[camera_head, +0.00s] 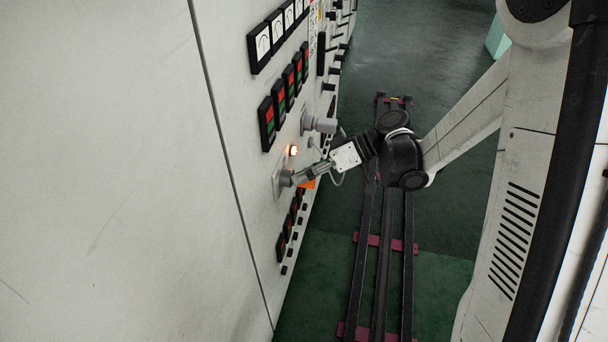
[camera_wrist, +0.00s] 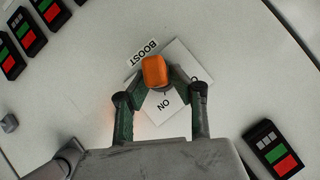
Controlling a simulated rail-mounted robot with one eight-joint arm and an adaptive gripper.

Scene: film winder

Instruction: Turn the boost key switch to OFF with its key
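The boost key switch (camera_head: 280,180) is on the pale cabinet front in the head view. An orange piece (camera_wrist: 155,70), seemingly on the key, covers the switch centre; orange also shows beside the fingers in the head view (camera_head: 309,183). My gripper (camera_wrist: 160,82) reaches the switch, its fingers drawn in on either side of the key just behind the orange piece. The key's shaft and its exact angle are hidden.
A lit lamp (camera_head: 293,150) sits just above the switch, and a grey protruding fitting (camera_head: 320,124) is farther along the panel. Red-green button blocks (camera_head: 267,124) and meters (camera_head: 262,42) line the cabinet. Floor rails (camera_head: 383,260) run beside it.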

